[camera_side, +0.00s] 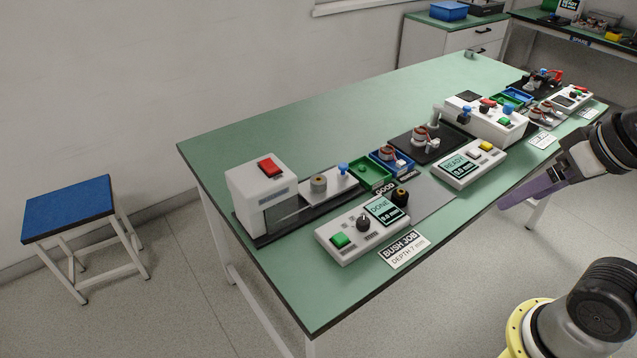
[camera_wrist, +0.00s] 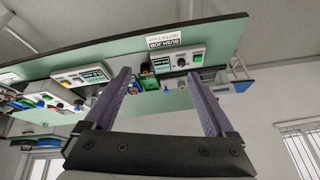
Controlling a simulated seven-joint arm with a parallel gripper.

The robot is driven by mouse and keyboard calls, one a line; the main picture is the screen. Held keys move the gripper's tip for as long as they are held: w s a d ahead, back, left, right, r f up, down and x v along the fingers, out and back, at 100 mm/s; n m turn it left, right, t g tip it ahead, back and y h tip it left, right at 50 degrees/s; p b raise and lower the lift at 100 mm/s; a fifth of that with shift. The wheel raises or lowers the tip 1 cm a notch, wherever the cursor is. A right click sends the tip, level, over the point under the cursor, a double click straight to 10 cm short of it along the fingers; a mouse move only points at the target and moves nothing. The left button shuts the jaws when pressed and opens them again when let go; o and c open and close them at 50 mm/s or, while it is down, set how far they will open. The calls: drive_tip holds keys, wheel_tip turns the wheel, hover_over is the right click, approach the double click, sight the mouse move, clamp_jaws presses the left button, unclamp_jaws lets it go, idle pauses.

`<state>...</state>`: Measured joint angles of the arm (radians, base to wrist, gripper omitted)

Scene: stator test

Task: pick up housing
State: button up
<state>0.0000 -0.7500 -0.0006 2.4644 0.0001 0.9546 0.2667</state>
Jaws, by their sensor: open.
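The housing is not clear there.
The control box (camera_side: 362,226) reads DONE, 9.0 mm. Green (camera_side: 371,173) and blue (camera_side: 390,160) trays, a second box (camera_side: 470,164) reading READY and several stator fixtures crowd the bench (camera_side: 265,125). Its back left is bare. A blue stool (camera_side: 68,208) stands at left.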

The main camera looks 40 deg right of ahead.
drive_tip(key=w+a+r+m, duration=0.1)
drive_tip(key=w+r+m, duration=1.1)
drive_tip(key=w+r, duration=0.45)
drive_tip(key=m+g, duration=0.5)
hover_over(320, 179)
wheel_tip(320, 179, down, 34)
drive_tip(key=shift+f, duration=3.05)
